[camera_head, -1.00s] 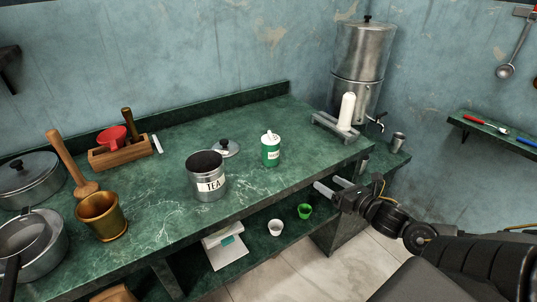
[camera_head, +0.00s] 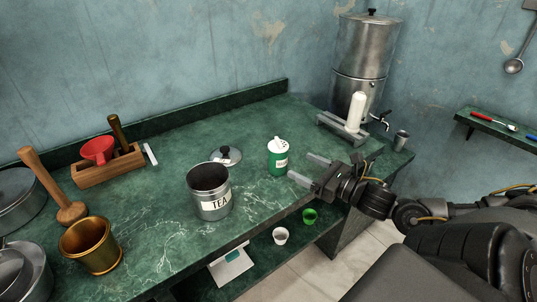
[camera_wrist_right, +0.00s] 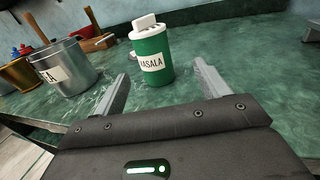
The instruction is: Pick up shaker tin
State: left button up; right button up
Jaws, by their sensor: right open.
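The shaker tin is the green tin with a white lid and a label reading MASALA (camera_head: 278,157). It stands upright on the green counter, right of the TEA canister. In the right wrist view the shaker tin (camera_wrist_right: 152,52) stands beyond the fingertips, roughly between their lines. My right gripper (camera_head: 304,167) is open and empty, just right of the tin, with its fingers pointing toward it. It does not appear to touch the tin. My left gripper is not in view.
The open metal TEA canister (camera_head: 209,190) stands left of the tin, with its lid (camera_head: 226,156) on the counter behind. A steel urn (camera_head: 362,65) and white cylinder (camera_head: 356,110) stand at the back right. A brass mortar (camera_head: 90,245) is at front left. Cups sit on the lower shelf.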

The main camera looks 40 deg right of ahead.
aim_at(273, 155)
jog(key=shift+r, duration=0.15)
jog(key=shift+w+a, duration=0.2)
jog(key=shift+w, duration=0.1)
jog(key=b+x, duration=0.1)
jog(key=x, duration=0.2)
jog(key=shift+w+a, duration=0.1)
jog(key=shift+w, duration=0.1)
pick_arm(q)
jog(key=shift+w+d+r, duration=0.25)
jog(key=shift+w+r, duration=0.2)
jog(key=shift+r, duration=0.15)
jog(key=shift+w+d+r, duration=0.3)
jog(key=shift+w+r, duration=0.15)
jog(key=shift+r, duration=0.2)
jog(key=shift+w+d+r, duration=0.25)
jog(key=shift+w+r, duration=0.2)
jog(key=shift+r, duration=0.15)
pick_arm(e)
jog(key=shift+x, duration=0.8)
jog(key=shift+w+a, duration=0.1)
